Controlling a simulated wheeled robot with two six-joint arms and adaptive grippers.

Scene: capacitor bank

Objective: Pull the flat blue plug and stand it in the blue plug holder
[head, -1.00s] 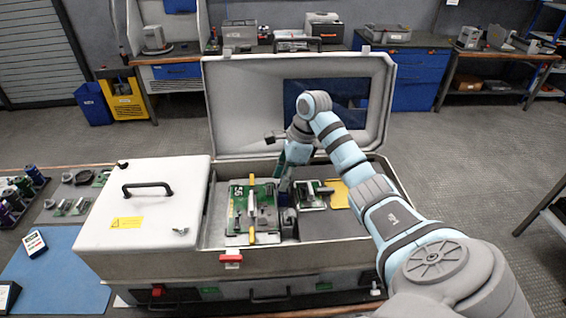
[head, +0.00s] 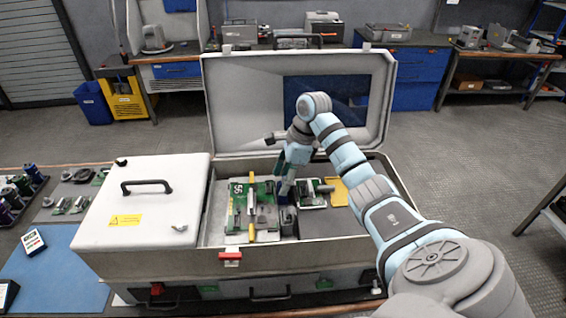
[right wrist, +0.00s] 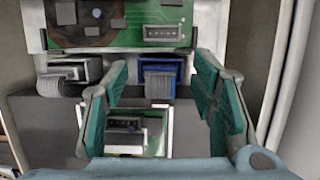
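The flat blue plug (right wrist: 165,72) is at the lower edge of a green circuit board (right wrist: 150,25) in the right wrist view. A grey ribbon cable (right wrist: 158,86) comes off it. My right gripper (head: 284,186) reaches down into the open case in the head view. Its two green-padded fingers stand apart in the right wrist view, one on each side of the blue plug, with gaps between. The gripper is open and empty. In the head view the arm hides the plug. I cannot make out the blue plug holder. My left gripper is out of view.
A grey plug (right wrist: 75,72) with its own ribbon cable sits left of the blue one. A pale case wall (right wrist: 290,75) runs close on the right. The case's closed left cover (head: 145,200) and raised lid (head: 240,105) flank the opening. A blue mat (head: 60,270) lies left.

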